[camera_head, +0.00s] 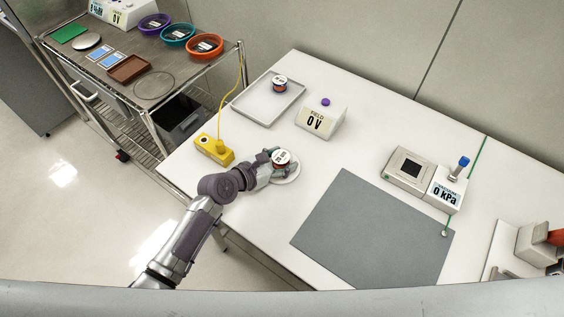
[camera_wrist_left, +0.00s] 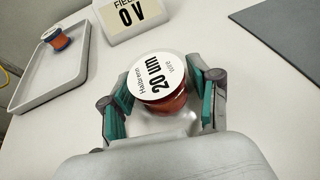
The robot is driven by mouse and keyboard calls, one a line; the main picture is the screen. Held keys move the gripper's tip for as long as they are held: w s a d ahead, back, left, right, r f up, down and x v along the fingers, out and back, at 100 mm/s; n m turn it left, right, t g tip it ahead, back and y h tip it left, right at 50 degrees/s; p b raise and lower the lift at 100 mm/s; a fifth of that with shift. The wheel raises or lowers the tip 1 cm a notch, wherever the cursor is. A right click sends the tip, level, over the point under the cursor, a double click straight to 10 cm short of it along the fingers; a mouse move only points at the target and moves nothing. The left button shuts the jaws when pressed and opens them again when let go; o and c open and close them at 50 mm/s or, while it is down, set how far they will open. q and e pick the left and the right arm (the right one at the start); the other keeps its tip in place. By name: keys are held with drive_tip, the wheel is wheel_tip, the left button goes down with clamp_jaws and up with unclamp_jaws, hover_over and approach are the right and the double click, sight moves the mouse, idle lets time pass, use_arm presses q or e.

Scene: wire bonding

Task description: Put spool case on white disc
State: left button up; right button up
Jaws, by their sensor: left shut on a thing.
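The spool case (camera_head: 281,158) is a small round case with a white labelled top and a red-orange body. In the left wrist view the spool case (camera_wrist_left: 158,78) reads "20 um" and sits between my left fingers. My left gripper (camera_head: 271,161) is shut on it. The white disc (camera_head: 289,175) lies on the table under and around the case, and its edge shows below the gripper. I cannot tell whether the case touches the disc. My right gripper is not in view.
A grey tray (camera_head: 256,112) holds another spool (camera_head: 280,83). A field meter (camera_head: 322,118) reads 0 V. A yellow box (camera_head: 213,150) with a cord stands left of the gripper. A grey mat (camera_head: 372,232) lies to the right. A vacuum gauge (camera_head: 446,186) reads 0 kPa.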

use_arm(q)
drive_tip(key=shift+r, duration=0.15)
drive_tip(key=shift+s+f, duration=0.1)
drive_tip(key=shift+f, duration=0.1)
drive_tip(key=o, duration=1.2)
drive_tip(key=shift+o, duration=0.3)
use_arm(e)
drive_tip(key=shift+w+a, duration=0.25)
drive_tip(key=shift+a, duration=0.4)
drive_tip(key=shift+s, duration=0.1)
use_arm(q)
drive_tip(key=shift+r, duration=0.3)
drive_tip(key=v, duration=1.2)
drive_tip(key=shift+f+p, duration=0.1)
drive_tip(key=shift+p, duration=0.2)
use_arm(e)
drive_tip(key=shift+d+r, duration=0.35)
